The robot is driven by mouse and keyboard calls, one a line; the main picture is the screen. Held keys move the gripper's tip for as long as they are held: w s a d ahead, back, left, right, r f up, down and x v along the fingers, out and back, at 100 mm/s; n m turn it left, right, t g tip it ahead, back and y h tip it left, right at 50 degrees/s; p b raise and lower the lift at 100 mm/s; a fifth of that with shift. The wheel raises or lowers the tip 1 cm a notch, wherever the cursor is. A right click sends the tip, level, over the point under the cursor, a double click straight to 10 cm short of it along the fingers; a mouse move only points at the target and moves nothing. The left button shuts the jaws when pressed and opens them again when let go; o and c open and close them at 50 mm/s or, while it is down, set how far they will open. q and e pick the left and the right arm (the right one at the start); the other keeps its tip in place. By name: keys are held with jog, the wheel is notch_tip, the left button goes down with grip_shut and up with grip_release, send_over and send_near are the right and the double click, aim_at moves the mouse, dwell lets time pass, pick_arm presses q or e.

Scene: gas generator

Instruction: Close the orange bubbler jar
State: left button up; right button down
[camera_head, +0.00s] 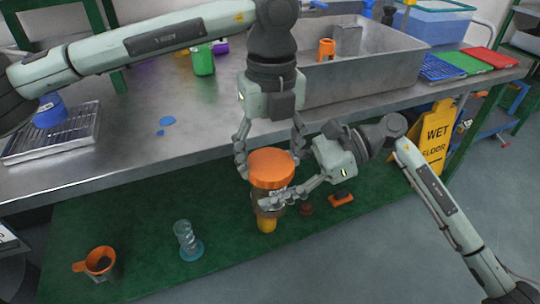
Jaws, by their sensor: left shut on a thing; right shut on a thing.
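The orange lid (272,170) sits at the top of the bubbler jar (262,208), in front of the table's edge. The jar looks upright, with a darker see-through body and a yellow-orange lower part. My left gripper (269,162) comes down from above, shut on the lid with a finger on each side. My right gripper (272,198) reaches in from the right, just below the lid, shut on the jar body. The fingers hide part of the jar, and I cannot tell whether the lid is fully seated.
A metal table (130,160) runs behind, with a grey sink-like bin (375,75) on it. Below stand an orange funnel-like cup (100,262), a clear cylinder with a blue base (188,240) and an orange piece (341,199). A yellow wet-floor sign (437,135) stands right.

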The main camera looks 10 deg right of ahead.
pick_arm(q)
jog(key=m, duration=2.8)
jog(key=shift+f, duration=0.1)
jog(key=m, duration=0.9)
jog(key=shift+m, duration=0.3)
jog(key=o, duration=1.4)
